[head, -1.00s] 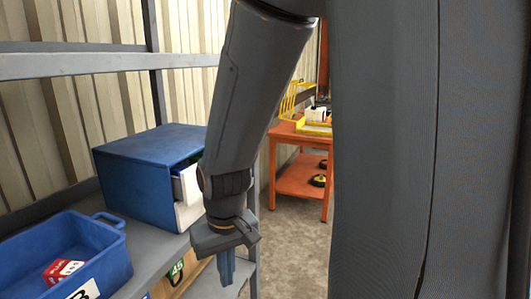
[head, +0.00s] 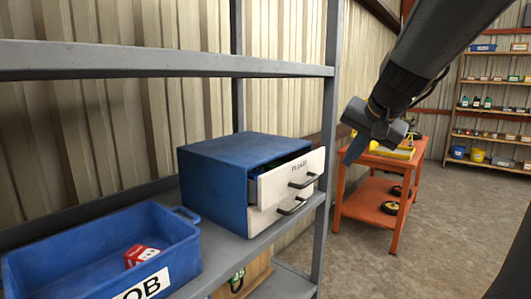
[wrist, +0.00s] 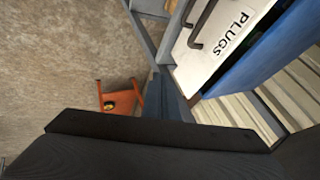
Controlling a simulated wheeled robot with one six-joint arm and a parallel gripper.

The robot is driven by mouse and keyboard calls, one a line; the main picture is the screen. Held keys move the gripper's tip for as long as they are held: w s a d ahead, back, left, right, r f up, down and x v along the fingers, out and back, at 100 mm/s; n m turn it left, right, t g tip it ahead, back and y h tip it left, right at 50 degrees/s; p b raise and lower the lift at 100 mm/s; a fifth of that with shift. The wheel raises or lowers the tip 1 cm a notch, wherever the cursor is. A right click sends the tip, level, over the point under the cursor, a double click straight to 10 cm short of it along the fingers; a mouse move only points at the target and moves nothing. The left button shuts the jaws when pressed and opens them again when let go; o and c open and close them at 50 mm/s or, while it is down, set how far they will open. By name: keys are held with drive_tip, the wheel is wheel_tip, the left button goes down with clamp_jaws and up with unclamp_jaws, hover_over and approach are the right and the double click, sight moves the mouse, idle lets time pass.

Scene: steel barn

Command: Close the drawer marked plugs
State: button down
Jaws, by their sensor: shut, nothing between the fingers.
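The blue cabinet (head: 213,185) stands on the grey shelf. Its upper white drawer, marked PLUGS (head: 280,178), is pulled part way out, with dark contents showing behind its front. A dark handle (head: 303,181) is on that front. The lower white drawer (head: 262,220) has a similar handle and looks about closed. In the wrist view the PLUGS drawer front (wrist: 222,62) shows at the upper right, with its handle (wrist: 201,22). My gripper (head: 352,155) is shut and empty. In the head view it appears to the right of the drawer, past the shelf post, touching nothing visible.
A grey shelf post (head: 329,140) rises just right of the drawers. A blue bin (head: 95,265) with a red and white box (head: 138,256) is at left. An orange table (head: 372,209) stands behind. Open floor (head: 440,240) lies to the right.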

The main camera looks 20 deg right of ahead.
drive_tip(key=w+a+f+p, duration=0.1)
drive_tip(key=w+f+p, duration=0.1)
drive_tip(key=w+f, duration=0.3)
drive_tip(key=shift+w+a+f, duration=0.35)
drive_tip(key=shift+w+a, duration=0.05)
drive_tip(key=shift+w, duration=0.9)
